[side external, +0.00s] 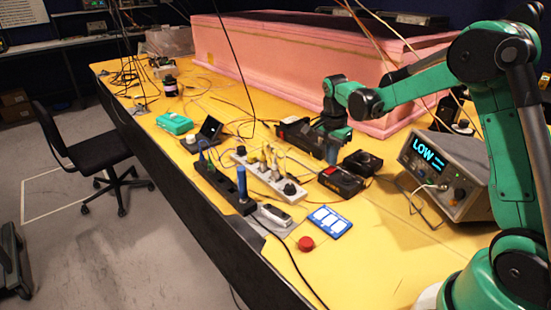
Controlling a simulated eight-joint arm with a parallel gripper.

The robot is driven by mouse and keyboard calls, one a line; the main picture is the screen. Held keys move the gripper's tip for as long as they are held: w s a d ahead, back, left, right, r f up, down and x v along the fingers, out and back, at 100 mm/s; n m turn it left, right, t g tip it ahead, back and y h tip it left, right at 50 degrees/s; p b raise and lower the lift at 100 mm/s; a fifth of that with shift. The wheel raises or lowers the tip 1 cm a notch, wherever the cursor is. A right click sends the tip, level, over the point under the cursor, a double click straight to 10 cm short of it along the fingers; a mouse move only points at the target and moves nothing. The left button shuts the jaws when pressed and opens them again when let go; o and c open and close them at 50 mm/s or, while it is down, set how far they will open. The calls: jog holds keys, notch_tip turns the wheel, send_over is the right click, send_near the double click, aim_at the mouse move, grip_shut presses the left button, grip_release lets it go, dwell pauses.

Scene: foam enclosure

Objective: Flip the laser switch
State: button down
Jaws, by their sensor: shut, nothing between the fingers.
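No part is clearly marked as the laser switch, and I cannot tell which control it is. A grey instrument box (448,172) with a lit display reading "LOW" stands at the right, with small knobs and connectors on its front. My gripper (333,155) points down over the middle of the table, left of the instrument box and beside a black device (303,137). Its fingers are shut and empty, small and partly lost against the dark things around them. I cannot tell whether they touch anything.
Power strips (268,176) with plugs and cables lie left of my gripper. Black boxes (342,181) lie in front of it. A red button (306,243) and a blue card (330,221) lie nearer. A pink foam enclosure (270,70) stands behind. The yellow table's (390,265) front right is clear.

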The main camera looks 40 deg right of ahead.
notch_tip(320, 180, up, 12)
jog(key=a, duration=0.2)
dwell(0.4)
jog(key=s+a+f+n+t+y, duration=0.1)
jog(key=s+a+f+n+t, duration=0.1)
jog(key=s+a+n+t, duration=0.5)
jog(key=s+a+f+n, duration=0.2)
jog(key=s+a+n, duration=0.25)
jog(key=n, duration=0.65)
jog(key=w+d+r+m+g+h, duration=0.25)
jog(key=w+d+m+g, duration=0.45)
jog(key=w+d+m, duration=0.8)
jog(key=s+f+m, duration=0.1)
jog(key=f, duration=0.3)
jog(key=s+f+m, duration=0.1)
jog(key=f, duration=0.3)
jog(key=s+f+m, duration=0.1)
jog(key=f, duration=0.3)
jog(key=shift+s+a+f+y, duration=0.1)
jog(key=shift+s+a+y, duration=0.15)
jog(key=shift+a, duration=0.05)
